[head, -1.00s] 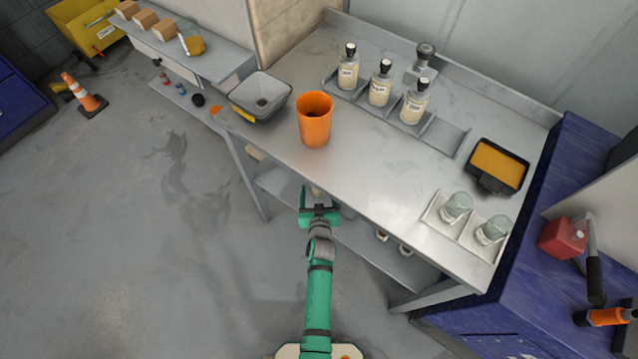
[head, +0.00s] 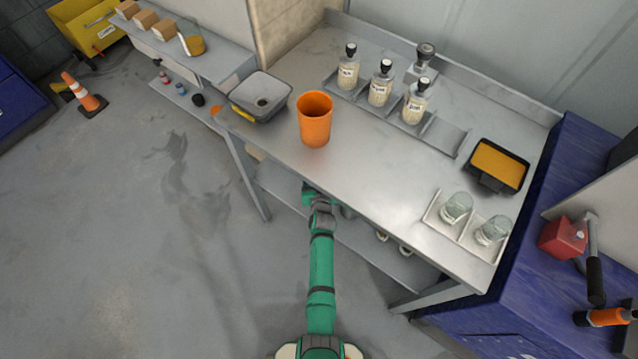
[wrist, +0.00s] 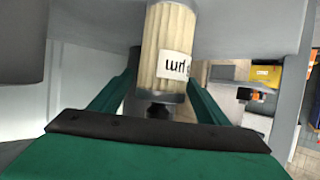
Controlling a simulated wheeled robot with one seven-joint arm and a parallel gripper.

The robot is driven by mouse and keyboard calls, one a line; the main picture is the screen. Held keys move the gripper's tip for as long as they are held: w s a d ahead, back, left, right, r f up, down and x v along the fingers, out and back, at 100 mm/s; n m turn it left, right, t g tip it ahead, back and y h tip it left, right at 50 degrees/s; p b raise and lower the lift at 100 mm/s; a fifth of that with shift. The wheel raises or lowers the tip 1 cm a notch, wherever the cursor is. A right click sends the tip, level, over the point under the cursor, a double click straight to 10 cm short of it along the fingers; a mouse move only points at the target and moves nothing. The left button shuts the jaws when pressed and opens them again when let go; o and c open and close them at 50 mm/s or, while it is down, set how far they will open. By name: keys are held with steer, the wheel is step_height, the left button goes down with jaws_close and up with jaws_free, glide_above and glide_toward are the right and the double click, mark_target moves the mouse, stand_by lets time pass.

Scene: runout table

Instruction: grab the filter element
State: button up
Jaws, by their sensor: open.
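The filter element (wrist: 168,45) is a cream, pleated cylinder with a white label and a dark end fitting. In the wrist view it stands straight ahead, between the lines of my two green fingers. My gripper (wrist: 161,88) is open, and I cannot tell whether either finger touches the element. In the head view my gripper (head: 309,188) reaches in under the front edge of the workbench (head: 375,165), over the lower shelf. The filter element is hidden there by the bench top and my arm.
An orange cup (head: 315,120) and a grey bin (head: 261,97) stand near the bench's front left. Several labelled bottles (head: 380,85) sit in a rack behind. Glass jars (head: 456,207) stand at right. A bench leg (head: 245,175) is left of my arm.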

steer(key=shift+w+f, duration=0.25)
steer(key=shift+w, duration=0.45)
steer(key=c, duration=1.3)
steer(key=shift+r, duration=0.15)
